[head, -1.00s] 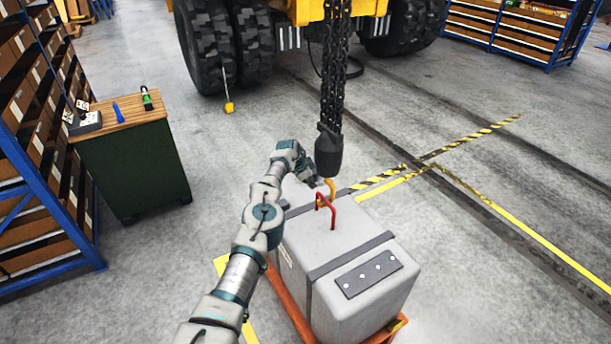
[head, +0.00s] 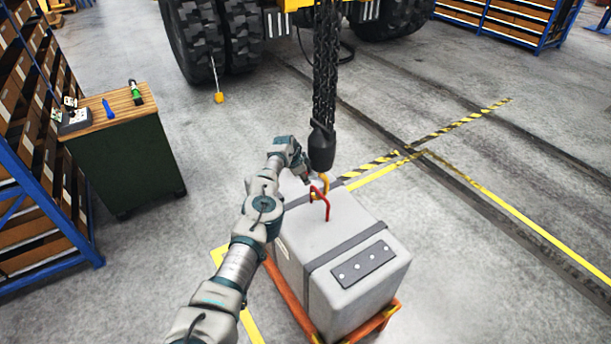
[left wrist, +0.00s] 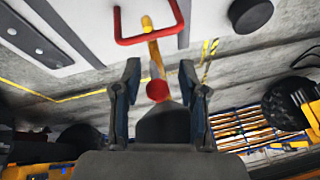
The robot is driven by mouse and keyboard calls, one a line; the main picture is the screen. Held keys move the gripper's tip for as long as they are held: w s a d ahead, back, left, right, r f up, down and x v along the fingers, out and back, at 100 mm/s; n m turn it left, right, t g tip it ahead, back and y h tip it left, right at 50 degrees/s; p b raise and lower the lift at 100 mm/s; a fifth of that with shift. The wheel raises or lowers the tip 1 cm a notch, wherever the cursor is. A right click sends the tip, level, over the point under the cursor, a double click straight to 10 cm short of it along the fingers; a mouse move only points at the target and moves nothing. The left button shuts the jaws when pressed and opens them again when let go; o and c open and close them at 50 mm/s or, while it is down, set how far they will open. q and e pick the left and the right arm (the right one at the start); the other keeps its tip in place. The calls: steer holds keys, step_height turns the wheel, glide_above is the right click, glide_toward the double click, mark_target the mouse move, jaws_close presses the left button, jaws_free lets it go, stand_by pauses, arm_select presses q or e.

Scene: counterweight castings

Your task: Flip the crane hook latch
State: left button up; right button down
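The yellow crane hook (head: 325,186) hangs under a black block (head: 321,148) on chains, at the red lifting loop (head: 328,208) of a grey casting. My left gripper (head: 308,176) is beside the hook, on its left in the head view. In the left wrist view, its two fingers (left wrist: 160,88) are apart. A round red part (left wrist: 157,90), perhaps the latch, shows in line with the gap between them, at the end of the yellow hook (left wrist: 152,50). I cannot tell whether the fingers touch it. The red loop (left wrist: 122,30) is above. My right gripper is out of view.
The casting (head: 345,225) stands on an orange pallet (head: 290,300). A green cabinet (head: 130,165) with small tools stands at the left, by a blue rack (head: 75,250). A yellow vehicle with big tyres (head: 208,45) is behind. The floor at right is clear.

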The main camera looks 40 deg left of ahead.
arm_select(q)
steer(key=shift+w, duration=0.1)
steer(key=shift+r, duration=0.2)
step_height(320, 180, up, 9)
steer(key=shift+w+f, duration=0.1)
steer(key=shift+f, duration=0.1)
steer(key=shift+a+r, duration=0.1)
steer(key=shift+r, duration=0.3)
steer(key=shift+a+f, duration=0.1)
steer(key=shift+a, duration=0.05)
